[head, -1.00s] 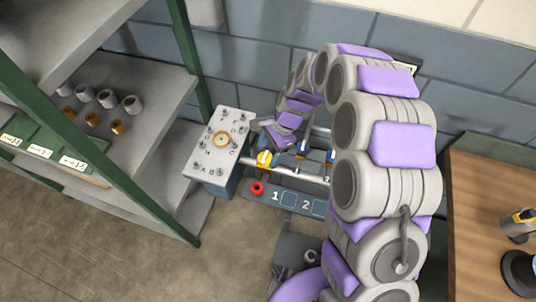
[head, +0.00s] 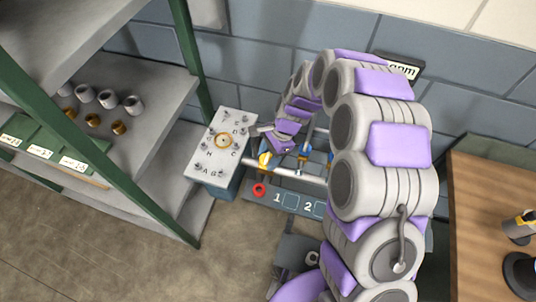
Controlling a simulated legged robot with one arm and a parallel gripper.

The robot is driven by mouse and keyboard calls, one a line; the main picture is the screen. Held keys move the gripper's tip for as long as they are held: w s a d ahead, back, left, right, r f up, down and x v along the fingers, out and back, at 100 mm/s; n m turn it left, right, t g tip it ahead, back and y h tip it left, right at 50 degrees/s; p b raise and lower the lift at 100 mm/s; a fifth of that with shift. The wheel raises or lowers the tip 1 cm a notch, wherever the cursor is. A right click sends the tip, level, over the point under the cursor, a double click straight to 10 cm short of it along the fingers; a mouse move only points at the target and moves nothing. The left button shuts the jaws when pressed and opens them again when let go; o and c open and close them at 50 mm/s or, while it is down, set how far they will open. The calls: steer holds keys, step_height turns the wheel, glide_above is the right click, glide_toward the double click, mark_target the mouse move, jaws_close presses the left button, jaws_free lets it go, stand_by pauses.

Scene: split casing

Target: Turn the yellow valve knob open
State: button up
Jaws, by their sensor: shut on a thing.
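The yellow valve knob (head: 265,158) sits on a pale horizontal pipe (head: 285,172), just right of the lettered box. It is small in the head view, and its upper part is partly covered by my gripper. My gripper (head: 266,143) reaches down to it from the upper right and is shut on it. The finger contact is too small to see clearly, and I cannot tell the knob's exact angle.
The lettered box (head: 207,171) with several posts and a brass ring stands left of the knob. A red ring (head: 259,190) lies below the pipe, beside a numbered panel (head: 277,205). Shelves (head: 150,150) stand left; a wooden table (head: 480,220) stands right.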

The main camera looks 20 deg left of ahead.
steer(key=shift+w+r, duration=0.1)
steer(key=shift+c, duration=0.5)
steer(key=n, duration=0.1)
steer(key=n+p, duration=0.1)
steer(key=shift+w+a+r+n+g+h, duration=0.1)
steer(key=shift+w+n+g+h, duration=0.1)
steer(key=shift+n+g+h, duration=0.15)
steer(key=n+h+p, duration=0.1)
steer(key=n, duration=0.2)
steer(key=n+h+p, duration=0.1)
steer(key=n, duration=0.2)
steer(key=shift+a+h, duration=0.15)
steer(key=shift+h, duration=0.1)
steer(key=n+h, duration=0.1)
steer(key=n, duration=0.1)
steer(key=n+p, duration=0.1)
steer(key=n, duration=0.2)
steer(key=shift+s+a+h, duration=0.1)
steer(key=shift+h, duration=0.3)
steer(key=shift+s+a+n+t+h+p, duration=0.1)
steer(key=shift+n+t+h+p, duration=0.3)
steer(key=shift+n, duration=0.7)
steer(key=shift+n+t+h+p, duration=0.25)
steer(key=shift+n+p, duration=0.25)
steer(key=shift+n, duration=0.55)
